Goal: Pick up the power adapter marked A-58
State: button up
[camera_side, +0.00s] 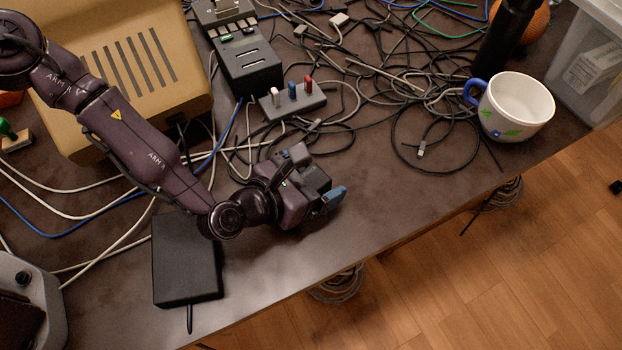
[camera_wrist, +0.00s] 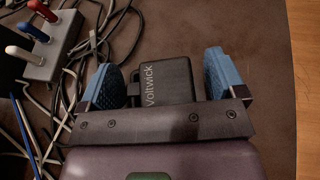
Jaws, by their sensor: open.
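A black power adapter (camera_wrist: 165,76) with "Voltwick" in pale letters sits between the two blue fingers of my gripper in the wrist view. My gripper (camera_wrist: 162,84) is open, with a finger on either side of it. A narrow gap shows at the right finger; at the left I cannot tell if there is contact. No A-58 mark is readable. In the side view my gripper (camera_side: 328,198) is low over the table near its front edge, and it hides most of what is under it. A larger black box (camera_side: 187,262) with a short cable lies to its left.
Tangled cables (camera_side: 385,75) cover the table behind. A grey block with coloured sticks (camera_side: 292,101) stands behind my gripper. A white mug (camera_side: 516,108) with a blue handle stands at the right. A beige case (camera_side: 125,75) is at the left. The front strip of table (camera_side: 400,195) is clear.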

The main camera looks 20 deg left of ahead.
jog(key=c, duration=1.1)
jog(key=shift+r, duration=0.15)
